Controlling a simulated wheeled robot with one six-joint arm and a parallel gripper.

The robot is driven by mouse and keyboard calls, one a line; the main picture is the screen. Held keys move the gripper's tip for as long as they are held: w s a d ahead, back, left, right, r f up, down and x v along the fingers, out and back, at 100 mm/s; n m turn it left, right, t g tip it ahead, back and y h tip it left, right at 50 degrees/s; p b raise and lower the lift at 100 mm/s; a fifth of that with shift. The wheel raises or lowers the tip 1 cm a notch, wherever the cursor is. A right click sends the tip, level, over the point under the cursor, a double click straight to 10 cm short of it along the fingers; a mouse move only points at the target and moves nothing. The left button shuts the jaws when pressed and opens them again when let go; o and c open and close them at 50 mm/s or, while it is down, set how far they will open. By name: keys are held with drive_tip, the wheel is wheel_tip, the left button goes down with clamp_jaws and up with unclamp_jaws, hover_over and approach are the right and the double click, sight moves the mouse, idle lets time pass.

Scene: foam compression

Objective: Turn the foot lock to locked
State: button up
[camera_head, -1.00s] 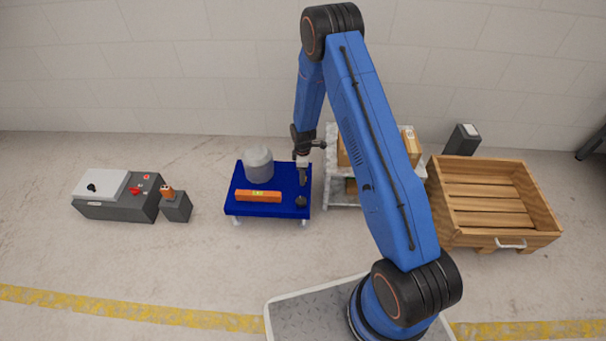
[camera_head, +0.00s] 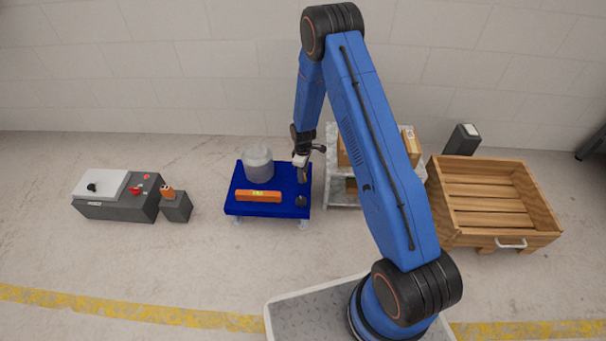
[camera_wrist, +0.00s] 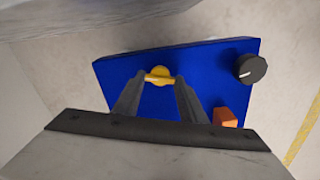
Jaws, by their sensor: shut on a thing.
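A blue platform (camera_head: 232,207) stands on the floor on small pale feet. In the wrist view its blue top (camera_wrist: 115,75) carries a yellow handle (camera_wrist: 158,72), a short bar over a round base. My gripper (camera_wrist: 158,80) is shut on this handle, with one fingertip at each end of the bar. A black round dial (camera_wrist: 249,68) with a white mark sits apart from the fingers, near the platform's edge. In the head view my gripper (camera_head: 303,177) is over the platform's right side, just behind the dial (camera_head: 301,200). I cannot tell which part is the foot lock.
A grey cylinder (camera_head: 259,163) and an orange level (camera_head: 257,196) rest on the platform. A shelf (camera_head: 343,201) with boxes stands close on the right, then a wooden crate (camera_head: 548,225). A control box (camera_head: 115,208) stands at left. Floor in front is clear.

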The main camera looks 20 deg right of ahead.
drive_tip(key=m, duration=1.1)
drive_tip(key=shift+m, duration=1.7)
drive_tip(key=o, duration=1.1)
drive_tip(key=shift+c, duration=0.2)
drive_tip(key=shift+r, duration=0.15)
wheel_tip(320, 180, up, 17)
